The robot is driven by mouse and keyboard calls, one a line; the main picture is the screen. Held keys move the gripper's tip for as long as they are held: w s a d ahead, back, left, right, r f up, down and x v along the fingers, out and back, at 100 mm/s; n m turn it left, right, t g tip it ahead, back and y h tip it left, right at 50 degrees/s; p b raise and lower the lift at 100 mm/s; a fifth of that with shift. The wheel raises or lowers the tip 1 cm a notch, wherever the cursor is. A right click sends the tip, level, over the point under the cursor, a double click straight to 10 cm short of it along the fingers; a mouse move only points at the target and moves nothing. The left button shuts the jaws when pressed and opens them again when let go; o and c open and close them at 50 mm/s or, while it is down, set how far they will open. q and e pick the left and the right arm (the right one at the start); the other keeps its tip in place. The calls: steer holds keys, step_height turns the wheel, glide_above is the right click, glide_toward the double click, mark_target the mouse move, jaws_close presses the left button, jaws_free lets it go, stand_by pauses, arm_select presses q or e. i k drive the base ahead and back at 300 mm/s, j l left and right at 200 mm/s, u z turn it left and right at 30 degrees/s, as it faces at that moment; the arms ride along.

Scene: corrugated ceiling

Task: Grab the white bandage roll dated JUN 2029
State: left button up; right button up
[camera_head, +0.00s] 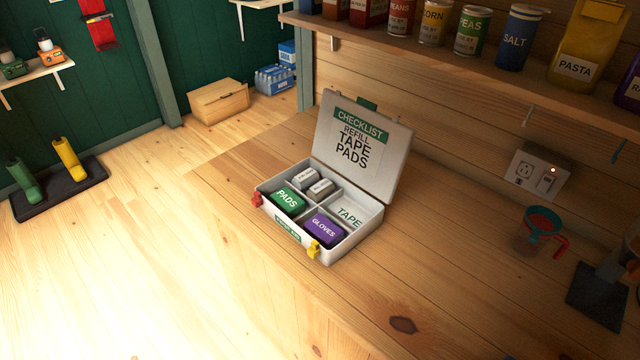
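An open white first-aid case (345,246) stands on the wooden counter, its lid (385,172) raised and reading CHECKLIST REFILL TAPE PADS. Two small whitish rolls lie side by side in its back left compartment: one farther back (305,177) and one nearer and to the right (320,188). Both carry small dark print that is too small to read, so I cannot tell which is dated JUN 2029. A green PADS pack (287,201) and a purple GLOVES pack (324,229) fill the front compartments. Neither of my grippers is in view.
The compartment marked TAPE (349,215) looks empty. Red (256,200) and yellow (314,249) latches stick out in front. A shelf (470,65) with cans overhangs behind. A teal-and-red cup-like item (541,224) stands at right. The counter before the case is clear.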

mark_target(302, 181)
steer(key=j+z, duration=0.1)
steer(key=z, duration=0.35)
steer(key=j+z, duration=0.1)
steer(key=z, duration=0.3)
steer(key=j+z, duration=0.1)
steer(key=z, duration=0.35)
steer(key=j+z, duration=0.25)
steer(key=j, duration=0.2)
steer(key=k+j+z, duration=0.1)
steer(key=j+z, duration=0.15)
steer(key=j, duration=0.15)
steer(key=k+j+z, duration=0.1)
steer(key=j+z, duration=0.15)
steer(key=j, duration=0.2)
steer(key=k+j+z, duration=0.1)
steer(key=j+z, duration=0.15)
steer(key=j, duration=0.15)
steer(key=k+j, duration=0.15)
steer(key=j, duration=0.2)
steer(key=k+j, duration=0.2)
steer(key=j, duration=0.2)
steer(key=k+j, duration=0.15)
steer(key=j, duration=0.2)
steer(key=z, duration=0.05)
